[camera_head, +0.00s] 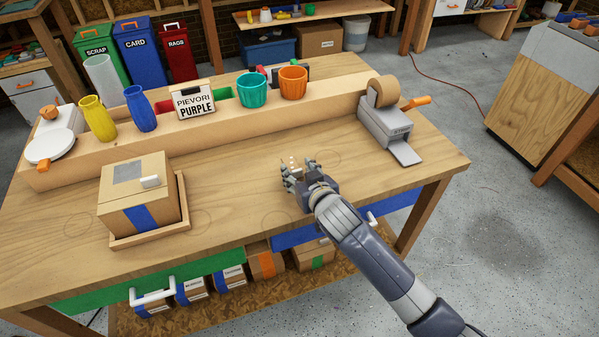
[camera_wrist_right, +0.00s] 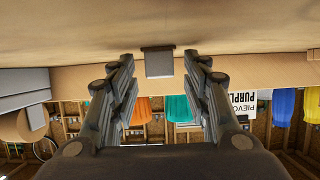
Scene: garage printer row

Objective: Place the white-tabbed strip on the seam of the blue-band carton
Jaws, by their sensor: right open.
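The blue-band carton (camera_head: 118,199) sits upright in a shallow wooden tray (camera_head: 186,226) at the left of the bench, with a blue band down its front. On its top are a grey patch (camera_head: 127,172) and a small white tab (camera_head: 150,182); I cannot tell whether they are one strip. My right gripper (camera_head: 292,165) is open, low over the bench middle, well right of the carton. In the wrist view, a small grey square piece (camera_wrist_right: 158,63) shows between the open fingertips (camera_wrist_right: 160,70); I cannot tell what it is. My left gripper is out of view.
A grey tape dispenser (camera_head: 387,128) stands at the bench's right. A wooden ledge (camera_head: 225,122) along the back holds cups, vases and a "PIEVORI PURPLE" sign (camera_head: 194,101). The bench between carton and gripper (camera_head: 235,185) is clear. More cartons (camera_head: 266,262) sit on the lower shelf.

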